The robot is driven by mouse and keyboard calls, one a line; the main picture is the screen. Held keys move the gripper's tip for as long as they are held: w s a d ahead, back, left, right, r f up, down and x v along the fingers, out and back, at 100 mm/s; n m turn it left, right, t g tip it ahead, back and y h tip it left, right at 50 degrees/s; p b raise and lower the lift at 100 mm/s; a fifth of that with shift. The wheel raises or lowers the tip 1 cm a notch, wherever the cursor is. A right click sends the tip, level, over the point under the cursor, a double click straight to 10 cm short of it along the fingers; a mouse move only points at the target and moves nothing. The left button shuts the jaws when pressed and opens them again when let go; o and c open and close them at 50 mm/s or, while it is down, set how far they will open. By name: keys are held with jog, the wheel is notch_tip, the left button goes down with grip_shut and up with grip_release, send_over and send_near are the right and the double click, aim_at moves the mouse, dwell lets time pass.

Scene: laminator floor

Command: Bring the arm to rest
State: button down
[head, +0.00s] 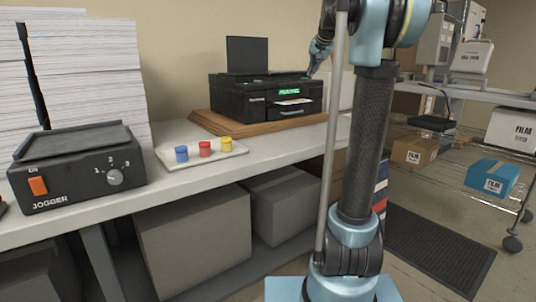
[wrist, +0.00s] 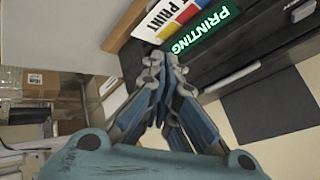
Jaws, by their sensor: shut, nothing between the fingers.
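My arm rises on the right of the head view, with its elbow at the top edge. My gripper (head: 314,70) hangs beside the right end of the black printer (head: 265,97), partly hidden by my arm. In the wrist view my gripper (wrist: 163,58) shows its blue fingers meeting at the tips, shut with nothing between them. The green PRINTING display (wrist: 206,28) of the printer is just beyond the fingertips. I cannot tell whether the fingers touch the printer.
The printer stands on a wooden board (head: 225,126) on the long bench (head: 200,178). A tray (head: 172,155) holds blue, red and yellow pots. The jogger (head: 75,168) and paper stacks (head: 90,70) are at left. A wire rack with boxes (head: 414,153) is at right, beside a dark floor mat (head: 435,250).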

jog(key=s+f+n+g+h, duration=0.1)
jog(key=s+f+n+g, duration=0.2)
jog(key=s+f, duration=1.8)
jog(key=s+f+n+g, duration=0.2)
jog(key=s+f, duration=2)
jog(key=s, duration=0.5)
jog(key=shift+s+a+n+g+h, duration=0.2)
jog(key=shift+s+n+g+h, duration=0.05)
jog(key=shift+n+g+h, duration=0.15)
jog(key=shift+w+f, duration=0.15)
jog(key=shift+w, duration=0.3)
